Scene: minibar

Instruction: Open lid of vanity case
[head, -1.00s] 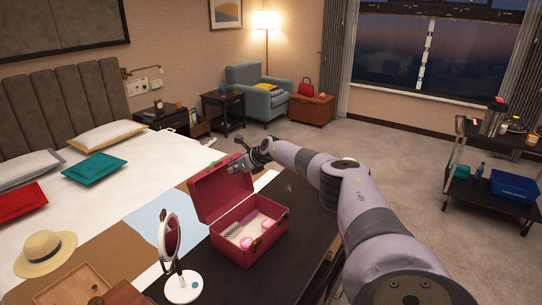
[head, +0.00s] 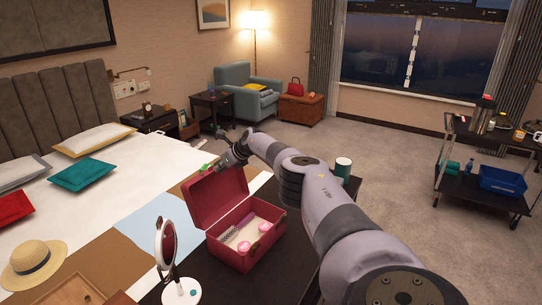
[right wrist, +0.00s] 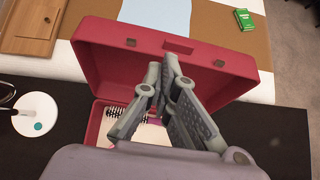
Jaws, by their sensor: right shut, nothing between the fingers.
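The red vanity case (head: 232,255) stands on the dark bench at the foot of the bed. Its lid (head: 213,198) is raised and leans back, with the inside showing. A comb or brush and pink-topped jars (head: 245,247) lie in the pale interior. My right gripper (head: 217,166) is at the lid's upper edge, its fingers shut and empty. In the right wrist view the closed fingertips (right wrist: 168,62) overlap the inside of the lid (right wrist: 105,58); I cannot tell whether they touch it. My left gripper is out of view.
A round white mirror (head: 168,240) stands left of the case. A green box (right wrist: 244,19) lies on the bed beyond the lid. A dark green cylinder (head: 343,165) shows behind my right arm. A straw hat (head: 33,262) and wooden tray (head: 72,290) are at lower left.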

